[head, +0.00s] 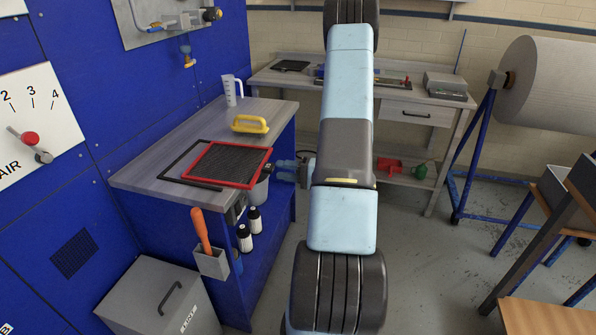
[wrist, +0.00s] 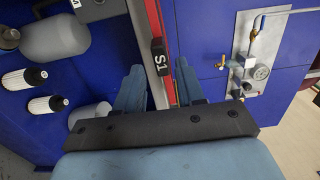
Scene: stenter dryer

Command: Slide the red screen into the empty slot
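The red screen (head: 230,165), a red frame with dark mesh, lies on the grey bench top over a black frame (head: 178,170), its right side at the bench's right edge. In the wrist view its red edge (wrist: 158,20) runs down between my fingers, with a black tab marked S1 (wrist: 160,62). My gripper (head: 281,169) is at the right side of the screen. In the wrist view my gripper (wrist: 160,75) is open, one finger on each side of the tab, with narrow gaps. I cannot make out the empty slot in either view.
A grey lidded bin (head: 158,298) stands below.

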